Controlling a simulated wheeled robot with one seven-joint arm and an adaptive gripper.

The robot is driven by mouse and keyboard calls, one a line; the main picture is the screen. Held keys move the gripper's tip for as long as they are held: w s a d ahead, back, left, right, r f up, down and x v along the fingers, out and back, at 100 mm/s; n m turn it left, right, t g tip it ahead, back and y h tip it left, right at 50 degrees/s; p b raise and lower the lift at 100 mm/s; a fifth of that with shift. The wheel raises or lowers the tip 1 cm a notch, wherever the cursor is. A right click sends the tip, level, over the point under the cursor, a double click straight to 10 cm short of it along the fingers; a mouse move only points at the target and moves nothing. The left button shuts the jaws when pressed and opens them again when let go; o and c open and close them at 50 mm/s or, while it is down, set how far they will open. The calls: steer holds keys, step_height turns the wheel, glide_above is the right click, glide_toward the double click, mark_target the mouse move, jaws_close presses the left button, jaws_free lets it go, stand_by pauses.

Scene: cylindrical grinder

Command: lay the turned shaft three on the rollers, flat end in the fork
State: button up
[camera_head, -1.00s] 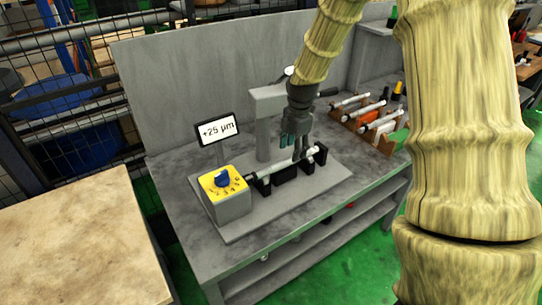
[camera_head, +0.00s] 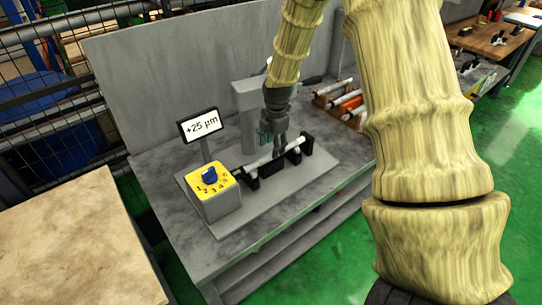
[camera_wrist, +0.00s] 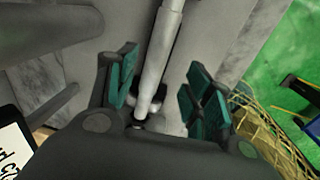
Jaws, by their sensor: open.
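A light grey turned shaft (camera_head: 260,161) lies along the black supports (camera_head: 293,157) of the grey gauge plate, running from near the yellow dial box up to the right. In the wrist view the stepped shaft (camera_wrist: 157,55) passes between my finger pads. My gripper (camera_head: 277,146) is open, low over the shaft's middle. The wrist view shows the teal pads of my gripper (camera_wrist: 164,88) spread apart, with gaps on both sides of the shaft. The rollers and the fork cannot be made out clearly, so I cannot tell how the shaft's flat end sits.
The display (camera_head: 200,124) reads +25 µm. The yellow dial box (camera_head: 212,188) with a blue knob stands left of the shaft. A grey gauge column (camera_head: 250,105) rises behind. A rack (camera_head: 350,104) with more shafts stands at the right. The front of the bench (camera_head: 232,246) is clear.

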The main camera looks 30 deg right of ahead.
steer(key=shift+w+f+p, duration=0.3)
steer(key=shift+f+p, duration=0.35)
steer(key=shift+f, duration=0.25)
steer(key=shift+w+f+p, duration=0.15)
steer(key=shift+f+p, duration=0.15)
steer(key=shift+f, duration=0.55)
steer(key=shift+w+f+p, duration=0.1)
steer(key=shift+f+p, duration=0.15)
steer(key=shift+f, duration=0.55)
jaws_close()
steer(key=shift+r, duration=0.1)
